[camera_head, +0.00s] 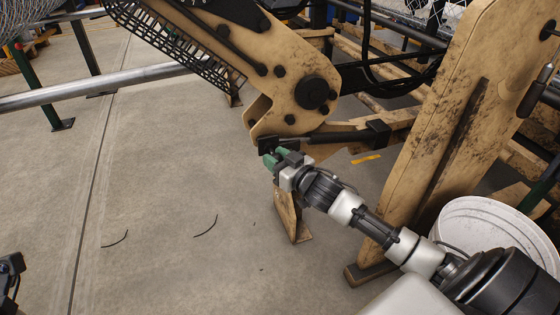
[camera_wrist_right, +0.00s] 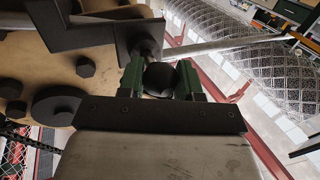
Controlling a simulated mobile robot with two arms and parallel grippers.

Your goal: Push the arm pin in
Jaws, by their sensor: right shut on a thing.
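The arm pin shows as a dark round knob (camera_wrist_right: 160,78) between the green fingers of my right gripper (camera_wrist_right: 160,82) in the right wrist view. Just beyond it, a dark square bracket plate (camera_wrist_right: 138,42) with a short metal rod sits at the tip of the tan machine arm. How deep the pin sits is hidden. In the head view my right gripper (camera_head: 276,157) is shut at the lower end of the tan arm (camera_head: 290,95), below a dark bracket (camera_head: 267,143). A dark part at the lower left edge (camera_head: 10,272) may be my left gripper; its fingers cannot be made out.
A white bucket (camera_head: 480,222) stands at the lower right. A metal rail (camera_head: 100,88) crosses the upper left. Two thin dark wire pieces (camera_head: 206,226) lie on the otherwise open concrete floor.

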